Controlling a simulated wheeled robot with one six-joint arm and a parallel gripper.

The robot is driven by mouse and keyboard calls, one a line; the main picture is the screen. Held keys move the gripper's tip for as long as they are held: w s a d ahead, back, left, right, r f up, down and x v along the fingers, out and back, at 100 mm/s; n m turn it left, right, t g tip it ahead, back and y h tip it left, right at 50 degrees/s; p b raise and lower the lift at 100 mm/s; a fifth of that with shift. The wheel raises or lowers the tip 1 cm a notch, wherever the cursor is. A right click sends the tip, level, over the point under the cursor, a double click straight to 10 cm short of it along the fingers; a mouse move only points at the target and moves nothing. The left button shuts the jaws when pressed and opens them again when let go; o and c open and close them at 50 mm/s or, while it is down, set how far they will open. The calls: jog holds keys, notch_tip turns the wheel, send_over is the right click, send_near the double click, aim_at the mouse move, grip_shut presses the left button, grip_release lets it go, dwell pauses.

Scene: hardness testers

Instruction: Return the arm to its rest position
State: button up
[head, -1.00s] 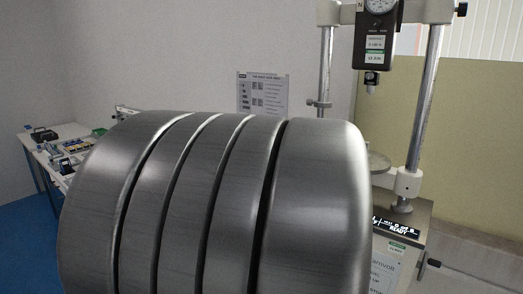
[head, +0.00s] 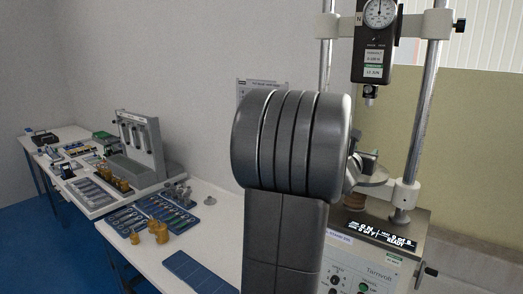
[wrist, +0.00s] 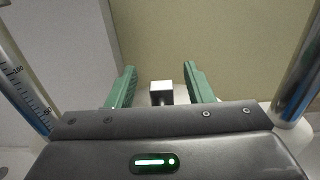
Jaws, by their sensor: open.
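My gripper (wrist: 160,86) is open in the wrist view, its two green fingers apart.
Tester columns stand left (wrist: 22,88) and right (wrist: 302,85) of the gripper in the wrist view. The gauge head (head: 377,45) hangs above the plate.

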jog(key=v, duration=0.2)
jog(key=b+v, duration=0.1)
jog(key=v, duration=0.3)
jog(key=shift+s+a+r+b, duration=0.1)
jog(key=shift+s+r+b, duration=0.1)
jog(key=shift+r+b, duration=0.15)
jog(key=shift+a, duration=0.15)
